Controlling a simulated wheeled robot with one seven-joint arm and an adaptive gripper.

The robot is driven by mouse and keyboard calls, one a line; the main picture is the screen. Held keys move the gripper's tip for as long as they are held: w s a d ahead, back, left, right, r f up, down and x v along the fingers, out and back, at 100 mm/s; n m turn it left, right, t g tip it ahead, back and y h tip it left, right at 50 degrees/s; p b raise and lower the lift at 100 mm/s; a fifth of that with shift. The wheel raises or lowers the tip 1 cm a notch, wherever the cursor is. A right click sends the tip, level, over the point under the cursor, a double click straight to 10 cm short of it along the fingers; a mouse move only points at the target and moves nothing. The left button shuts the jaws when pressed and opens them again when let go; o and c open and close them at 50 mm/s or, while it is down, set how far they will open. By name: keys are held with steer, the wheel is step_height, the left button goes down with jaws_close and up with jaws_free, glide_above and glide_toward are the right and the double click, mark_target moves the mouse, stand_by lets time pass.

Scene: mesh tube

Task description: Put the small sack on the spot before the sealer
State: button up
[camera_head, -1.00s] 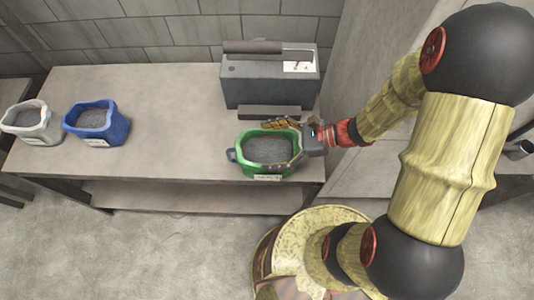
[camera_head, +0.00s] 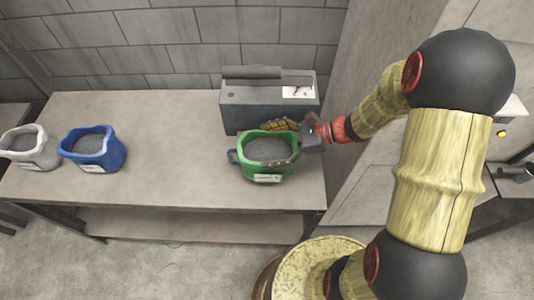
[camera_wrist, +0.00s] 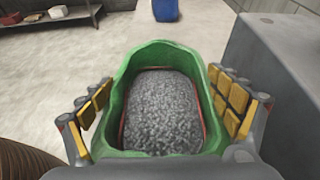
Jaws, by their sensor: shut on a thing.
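A green open-topped sack (camera_head: 268,176) filled with grey grains is held by my gripper (camera_head: 288,143) just in front of the sealer (camera_head: 262,112). It is the sack in hand. Whether it rests on the bench or hangs slightly above it I cannot tell. In the wrist view the green sack (camera_wrist: 133,73) sits upright between the two yellow-padded fingers of my gripper (camera_wrist: 163,104), one on each side. The sealer is a dark grey box; its side also shows on the right in the wrist view (camera_wrist: 275,80). The ledge at its front is hidden behind the sack.
A blue sack (camera_head: 101,160) and a white sack (camera_head: 27,158) stand on the left of the bench (camera_head: 185,165). The bench between the blue and green sacks is clear. A grey wall panel (camera_head: 352,100) rises right of the bench.

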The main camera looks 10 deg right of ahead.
steer(key=shift+w+d+f+b, duration=0.15)
steer(key=shift+w+f+b, duration=0.3)
steer(key=shift+w, duration=0.4)
steer(key=shift+w+d+f+b, duration=0.15)
steer(key=shift+w+f+b, duration=0.25)
steer(key=shift+w, duration=0.4)
steer(key=shift+f, duration=0.1)
steer(key=o, duration=1.9)
steer(key=shift+s, duration=0.1)
step_height(320, 180, up, 10)
steer(key=shift+f, duration=0.1)
